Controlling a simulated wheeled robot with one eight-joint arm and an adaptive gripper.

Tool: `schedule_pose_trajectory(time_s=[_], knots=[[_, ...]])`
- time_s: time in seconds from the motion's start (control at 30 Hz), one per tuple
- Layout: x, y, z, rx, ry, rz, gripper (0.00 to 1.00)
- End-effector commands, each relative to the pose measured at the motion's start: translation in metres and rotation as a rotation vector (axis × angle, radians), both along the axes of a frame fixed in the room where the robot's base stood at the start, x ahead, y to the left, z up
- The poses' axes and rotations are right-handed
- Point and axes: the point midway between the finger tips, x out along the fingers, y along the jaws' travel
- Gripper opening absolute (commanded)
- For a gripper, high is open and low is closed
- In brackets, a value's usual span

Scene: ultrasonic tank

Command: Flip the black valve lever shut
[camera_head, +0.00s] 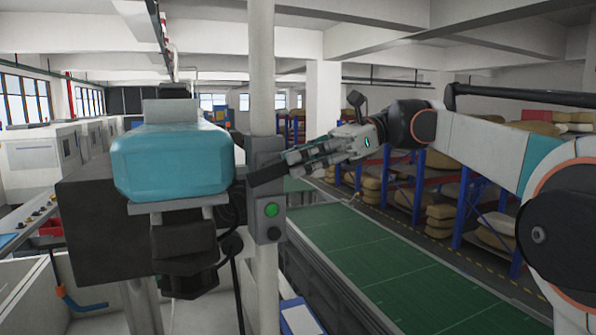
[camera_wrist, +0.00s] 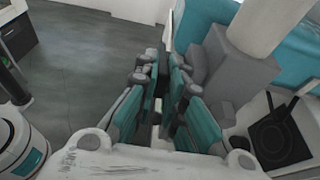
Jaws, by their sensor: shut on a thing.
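The black valve lever (camera_head: 267,174) juts out to the right from beside the grey control box on the post in the head view. My gripper (camera_head: 284,164) reaches in from the right, and its fingertips meet the outer end of the lever. The fingers are closed on the lever, though they hide part of it. In the wrist view my gripper (camera_wrist: 163,62) shows two teal-lined fingers with a narrow gap, and I cannot make out the lever clearly between them.
The grey box (camera_head: 269,195) with a green button sits on a white post (camera_head: 261,65). A teal-topped unit (camera_head: 172,162) stands to the left. A green conveyor (camera_head: 375,270) runs below my arm. Shelves with sacks (camera_head: 443,215) stand at the right.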

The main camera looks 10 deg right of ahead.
Motion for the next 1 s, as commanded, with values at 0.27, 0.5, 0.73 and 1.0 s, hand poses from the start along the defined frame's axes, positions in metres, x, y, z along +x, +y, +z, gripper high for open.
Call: schedule_pose_trajectory(time_s=[0.27,0.5,0.73,1.0], knots=[[0.0007,-0.0005,-0.0092,0.119,0.034,-0.005,0.0],[0.0007,0.0,-0.0092,0.157,0.046,-0.007,0.0],[0.0008,0.0002,-0.009,0.161,0.047,-0.007,0.0],[0.0008,0.0003,-0.0089,0.161,0.046,-0.007,0.18]])
